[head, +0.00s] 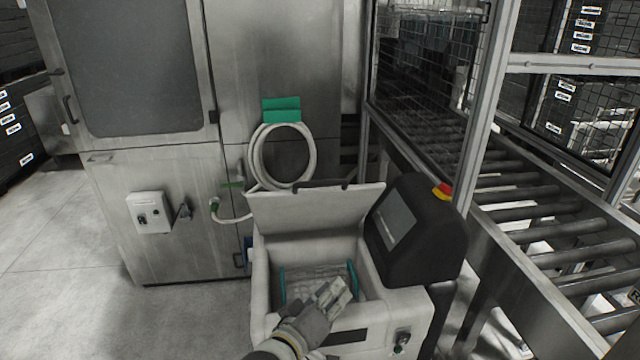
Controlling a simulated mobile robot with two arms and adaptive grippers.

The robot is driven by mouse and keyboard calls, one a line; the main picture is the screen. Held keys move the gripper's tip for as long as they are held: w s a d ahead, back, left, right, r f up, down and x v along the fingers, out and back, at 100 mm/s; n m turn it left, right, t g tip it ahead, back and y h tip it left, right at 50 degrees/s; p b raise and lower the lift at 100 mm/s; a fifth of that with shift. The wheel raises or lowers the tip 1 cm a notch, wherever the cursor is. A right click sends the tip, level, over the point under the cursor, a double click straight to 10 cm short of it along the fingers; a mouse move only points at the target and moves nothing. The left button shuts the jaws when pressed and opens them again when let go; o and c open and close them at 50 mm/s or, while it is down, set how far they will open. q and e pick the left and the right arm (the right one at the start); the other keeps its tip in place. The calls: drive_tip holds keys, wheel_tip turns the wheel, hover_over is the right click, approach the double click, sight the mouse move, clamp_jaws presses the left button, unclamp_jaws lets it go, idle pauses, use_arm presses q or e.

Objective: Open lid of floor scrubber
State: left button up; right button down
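The floor scrubber (262,300) stands at the bottom centre of the head view, a pale boxy machine with a dark console (420,235) on its right. Its lid (315,212) is raised, tilted up at the back of the body, with a dark edge along its top. The compartment below is open and shows a grey interior with teal strips at its sides. My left gripper (335,292) is over the front part of this opening, apart from the lid. I cannot tell whether its fingers are open or shut. My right gripper is not in view.
A steel cabinet (165,185) with a coiled hose (283,155) stands behind the scrubber. A roller conveyor (530,215) with a metal frame and mesh guard (420,60) runs along the right. The floor (70,250) at the left is clear.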

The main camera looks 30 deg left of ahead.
use_arm(q)
drive_tip(key=w+a+r+n+t+y, duration=0.35)
drive_tip(key=r+n, duration=0.25)
drive_tip(key=r, duration=0.2)
drive_tip(key=n+t+y, duration=0.3)
drive_tip(key=n, duration=0.1)
approach(320, 184)
drive_tip(key=shift+g, duration=0.25)
drive_tip(key=x, duration=1)
drive_tip(key=shift+w+a+p, duration=0.1)
drive_tip(key=shift+w+p, duration=0.05)
drive_tip(key=shift+p, duration=0.15)
clamp_jaws()
